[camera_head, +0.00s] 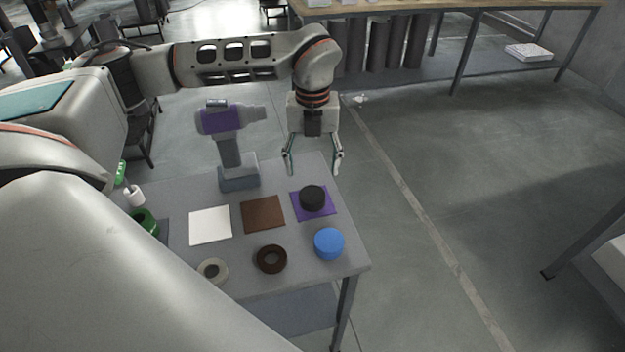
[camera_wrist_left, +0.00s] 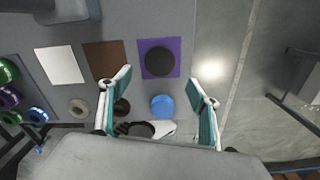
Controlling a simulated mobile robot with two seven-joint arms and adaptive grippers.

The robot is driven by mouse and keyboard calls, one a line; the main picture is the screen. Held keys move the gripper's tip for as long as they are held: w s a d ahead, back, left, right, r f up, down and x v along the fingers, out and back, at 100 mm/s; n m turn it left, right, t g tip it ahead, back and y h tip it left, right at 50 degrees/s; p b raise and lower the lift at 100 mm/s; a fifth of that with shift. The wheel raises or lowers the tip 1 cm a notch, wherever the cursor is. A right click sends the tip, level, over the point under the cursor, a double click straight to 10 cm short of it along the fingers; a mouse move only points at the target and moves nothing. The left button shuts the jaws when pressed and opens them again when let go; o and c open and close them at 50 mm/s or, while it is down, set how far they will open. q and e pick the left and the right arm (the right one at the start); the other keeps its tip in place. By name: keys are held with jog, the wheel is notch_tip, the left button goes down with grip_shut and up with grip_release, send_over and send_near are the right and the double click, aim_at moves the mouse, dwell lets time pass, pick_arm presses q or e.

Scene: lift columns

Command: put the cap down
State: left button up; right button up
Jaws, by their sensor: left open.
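A black round cap (camera_head: 313,197) lies on a purple square mat (camera_head: 328,214) near the right edge of the grey table (camera_head: 220,262). A blue round cap (camera_head: 329,243) stands in front of it on the bare tabletop. My left gripper (camera_head: 313,165) is open and empty, pointing down above the table's far right corner, apart from both caps. In the left wrist view, the black cap (camera_wrist_left: 159,61) on the purple mat (camera_wrist_left: 146,43) and the blue cap (camera_wrist_left: 162,106) show between the spread fingers (camera_wrist_left: 160,82). My right gripper is not in view.
A white square (camera_head: 210,225) and a brown square (camera_head: 263,214) lie left of the purple mat. A purple-and-grey tool (camera_head: 232,150) stands behind them. A brown ring (camera_head: 270,259) and a beige ring (camera_head: 212,271) lie in front.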

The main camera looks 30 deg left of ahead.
pick_arm(q)
jog(key=shift+r, duration=1.45)
